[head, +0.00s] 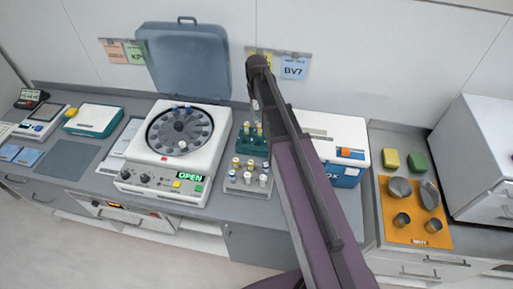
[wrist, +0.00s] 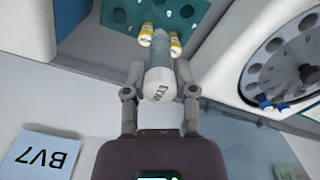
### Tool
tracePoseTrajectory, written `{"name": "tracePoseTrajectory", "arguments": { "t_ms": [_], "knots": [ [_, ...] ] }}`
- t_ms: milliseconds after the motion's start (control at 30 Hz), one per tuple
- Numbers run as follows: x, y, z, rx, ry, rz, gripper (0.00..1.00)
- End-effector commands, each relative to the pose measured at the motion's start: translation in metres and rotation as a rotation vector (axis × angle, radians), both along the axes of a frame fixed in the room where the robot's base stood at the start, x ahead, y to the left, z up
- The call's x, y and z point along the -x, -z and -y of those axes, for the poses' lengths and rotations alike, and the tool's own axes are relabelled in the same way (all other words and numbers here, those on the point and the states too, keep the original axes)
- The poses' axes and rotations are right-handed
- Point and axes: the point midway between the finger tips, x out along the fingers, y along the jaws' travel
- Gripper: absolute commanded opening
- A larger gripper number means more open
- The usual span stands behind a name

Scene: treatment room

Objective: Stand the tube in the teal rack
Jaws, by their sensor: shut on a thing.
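The teal rack (head: 243,149) stands on the counter right of the centrifuge. It also fills the top of the wrist view (wrist: 196,12), with several empty holes and yellow-capped tubes (wrist: 176,46) in it. My gripper (wrist: 158,70) is shut on the tube (wrist: 158,60), a clear grey-blue tube with a white lettered cap, one finger on each side. The cap end faces the wrist camera and the far end points toward the rack. In the head view the tube (head: 255,104) shows above the rack, beside my arm, which hides part of the rack. Whether its lower end touches the rack is hidden.
A centrifuge (head: 140,172) with its lid raised and an OPEN display stands left of the rack. A grey rack (head: 235,188) of capped tubes stands in front. A white-and-blue box (head: 347,172) stands right, behind my arm. The BV7 note (head: 293,68) is on the wall.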

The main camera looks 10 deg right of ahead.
Motion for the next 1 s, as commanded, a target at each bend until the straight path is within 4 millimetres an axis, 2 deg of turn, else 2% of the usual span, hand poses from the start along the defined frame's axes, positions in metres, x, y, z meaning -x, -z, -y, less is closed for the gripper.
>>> {"name": "tracePoseTrajectory", "arguments": {
  "t_ms": [67, 133, 800, 1000],
  "knots": [
    [0.008, -0.005, 0.001, 0.000, 0.004, 0.000, 0.00],
    [0.013, -0.001, 0.001, 0.000, 0.008, 0.000, 0.00],
    [0.014, 0.053, 0.000, 0.000, 0.009, 0.000, 0.00],
    [0.014, 0.058, 0.000, 0.000, 0.008, 0.000, 0.00]
  ]
}}
